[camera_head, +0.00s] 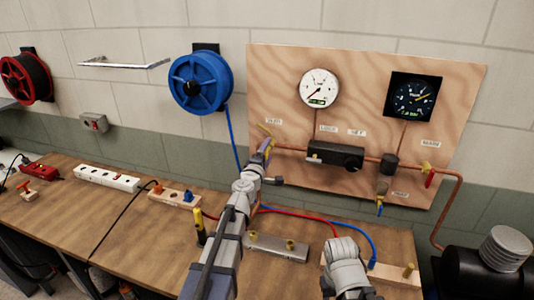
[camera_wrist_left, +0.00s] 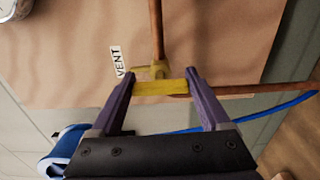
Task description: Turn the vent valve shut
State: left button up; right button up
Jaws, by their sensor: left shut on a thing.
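The vent valve (camera_head: 267,143) is at the left end of the copper pipe on the wooden panel, just below the VENT label. In the left wrist view its yellow handle (camera_wrist_left: 160,88) spans the space between the two purple fingers of my left gripper (camera_wrist_left: 160,86). The handle lies crosswise to the copper pipe that runs up from the brass valve body. My left gripper (camera_head: 264,150) is shut on this handle and hides part of the valve in the head view. My right arm shows at the bottom of the head view, but no fingers of its gripper are visible.
The panel (camera_head: 440,80) carries a white gauge (camera_head: 319,87), a dark gauge (camera_head: 413,97) and a red-handled valve (camera_head: 429,178). A blue hose reel (camera_head: 201,84) hangs left of it. A metal block (camera_head: 276,246) and hoses lie on the bench (camera_head: 110,215) beside my left arm.

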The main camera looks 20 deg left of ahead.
dwell(0.6)
pick_arm(q)
jog(key=o, duration=1.2)
jog(key=shift+s, duration=0.15)
jog(key=s, duration=0.7)
jog(key=shift+s+a, duration=0.1)
jog(key=shift+s, duration=0.2)
